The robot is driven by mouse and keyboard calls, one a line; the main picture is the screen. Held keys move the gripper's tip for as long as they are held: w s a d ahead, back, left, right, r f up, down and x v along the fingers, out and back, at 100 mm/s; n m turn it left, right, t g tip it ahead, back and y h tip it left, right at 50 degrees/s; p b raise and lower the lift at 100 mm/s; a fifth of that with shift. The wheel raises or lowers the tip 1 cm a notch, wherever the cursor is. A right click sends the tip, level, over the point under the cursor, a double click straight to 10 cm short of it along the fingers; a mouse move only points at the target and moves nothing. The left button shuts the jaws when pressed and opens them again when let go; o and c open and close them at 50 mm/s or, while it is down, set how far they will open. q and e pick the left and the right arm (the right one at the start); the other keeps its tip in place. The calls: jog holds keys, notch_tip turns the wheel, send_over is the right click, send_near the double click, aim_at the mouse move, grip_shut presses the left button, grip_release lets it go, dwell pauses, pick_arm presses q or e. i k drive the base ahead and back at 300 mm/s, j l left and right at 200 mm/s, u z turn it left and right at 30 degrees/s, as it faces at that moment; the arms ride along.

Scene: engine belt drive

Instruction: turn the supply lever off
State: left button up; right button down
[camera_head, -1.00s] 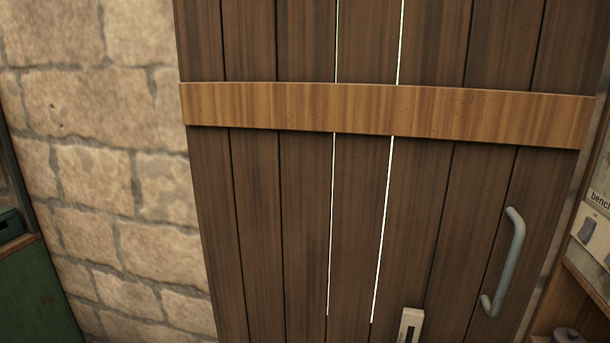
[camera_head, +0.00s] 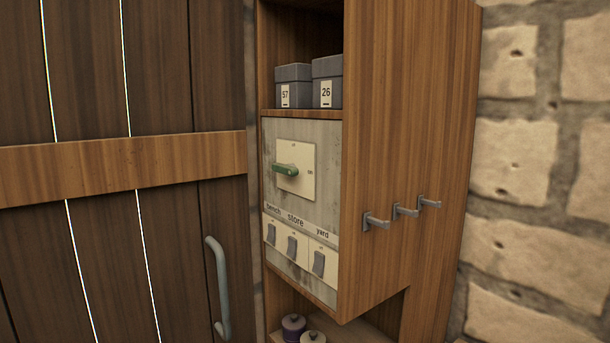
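The supply lever (camera_head: 286,169) is a green handle on a cream plate (camera_head: 301,183), fixed to a grey panel (camera_head: 328,155) in a wooden cabinet right of the door. The handle lies roughly level and its end points left. Small marks stand above and right of it on the plate; the right one seems to read "on", the upper one is too small to read surely. Neither of my grippers shows in the head view.
Below are three switches (camera_head: 291,246) labelled bench, store and yard. Boxes (camera_head: 327,82) numbered 57 and 26 sit above. Metal hooks (camera_head: 405,210) stick out from the cabinet's side. A plank door (camera_head: 170,80) with a grey handle (camera_head: 219,290) is at left. Spools (camera_head: 293,326) stand below.

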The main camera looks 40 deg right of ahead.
aim_at(288, 170)
jog(key=z, duration=1.1)
